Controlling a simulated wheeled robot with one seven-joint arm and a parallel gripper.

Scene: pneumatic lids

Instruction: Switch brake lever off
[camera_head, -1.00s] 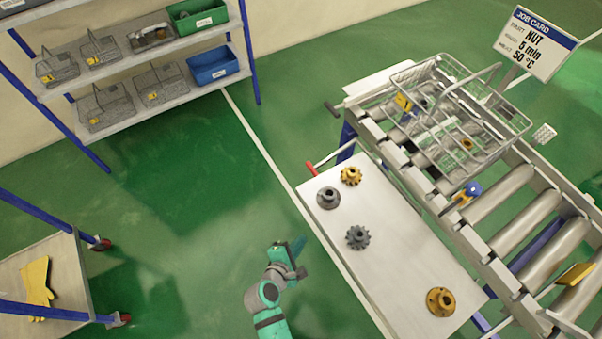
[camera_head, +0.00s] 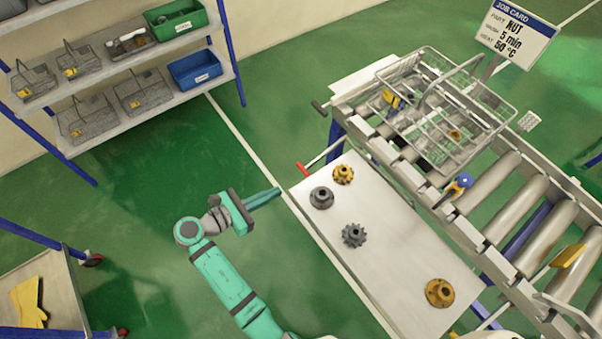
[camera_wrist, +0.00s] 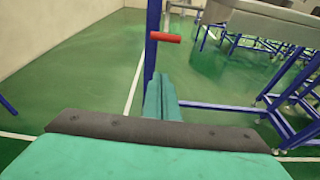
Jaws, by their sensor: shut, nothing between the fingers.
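The brake lever is a metal rod with a red grip (camera_head: 303,169) at the left end of the roller conveyor, just beyond the far left corner of the side table. In the wrist view the red grip (camera_wrist: 165,37) lies level in front of a blue post, above and beyond my fingertips. My gripper (camera_head: 276,192) is shut and empty. It points right, with its tips a little to the left of and below the red grip in the head view. In the wrist view my closed fingers (camera_wrist: 164,92) show a gap to the grip.
The side table (camera_head: 400,260) holds several gears and flanges. A wire basket (camera_head: 480,155) sits on the conveyor rollers (camera_head: 520,235), near a blue-knobbed part (camera_head: 463,183). A black-ended handle (camera_head: 319,107) juts out farther back. Open green floor lies left of my arm.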

